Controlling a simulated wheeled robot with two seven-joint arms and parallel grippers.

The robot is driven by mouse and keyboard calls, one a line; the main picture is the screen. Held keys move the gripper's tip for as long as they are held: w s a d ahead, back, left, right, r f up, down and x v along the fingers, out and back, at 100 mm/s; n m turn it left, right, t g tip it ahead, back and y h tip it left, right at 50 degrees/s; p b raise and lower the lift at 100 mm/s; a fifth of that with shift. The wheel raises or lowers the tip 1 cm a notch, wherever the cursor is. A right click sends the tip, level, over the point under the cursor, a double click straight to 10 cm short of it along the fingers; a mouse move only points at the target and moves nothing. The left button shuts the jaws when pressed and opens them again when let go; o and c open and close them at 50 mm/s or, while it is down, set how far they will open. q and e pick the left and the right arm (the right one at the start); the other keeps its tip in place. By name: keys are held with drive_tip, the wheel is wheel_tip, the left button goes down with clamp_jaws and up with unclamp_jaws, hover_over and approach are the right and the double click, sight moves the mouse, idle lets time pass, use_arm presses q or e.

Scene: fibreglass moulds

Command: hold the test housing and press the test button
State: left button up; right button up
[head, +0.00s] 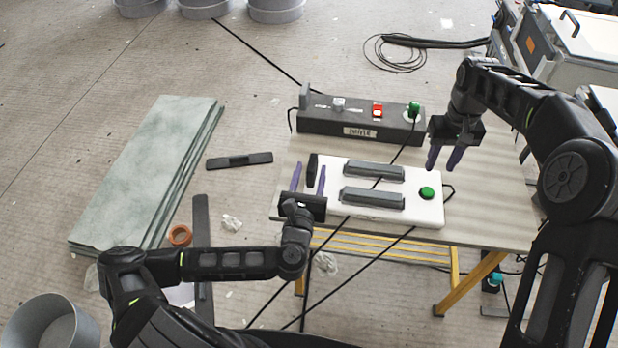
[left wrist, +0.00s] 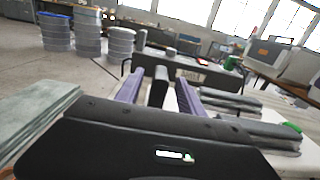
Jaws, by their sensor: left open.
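The test housing (head: 336,186) is a white box lying on the table, with two long grey bars on top. The green test button (head: 427,193) is at its right end; a bit of green also shows at the right of the left wrist view (left wrist: 291,127). A dark upright grip (head: 311,168) stands at its left end. My left gripper (head: 308,178) is open with its purple fingers on either side of this grip, also seen in the left wrist view (left wrist: 158,88); contact cannot be told. My right gripper (head: 444,159) has its fingers apart and empty, above and beyond the button.
A dark grey box (head: 340,122) with a red switch (head: 377,109) and a green plug stands behind the housing. Black cables cross the table (head: 490,215). Green-grey sheets (head: 150,170) lie on the floor at left. A grey bucket (head: 50,325) stands front left.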

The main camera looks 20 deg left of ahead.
sight(314, 157)
use_arm(q)
drive_tip(key=w, duration=0.5)
drive_tip(key=shift+w+a, duration=0.25)
drive_tip(key=shift+w, duration=0.1)
drive_tip(key=shift+c, duration=0.2)
clamp_jaws()
idle(0.9)
use_arm(e)
clamp_jaws()
idle(0.5)
drive_tip(key=shift+d, duration=0.1)
idle(1.0)
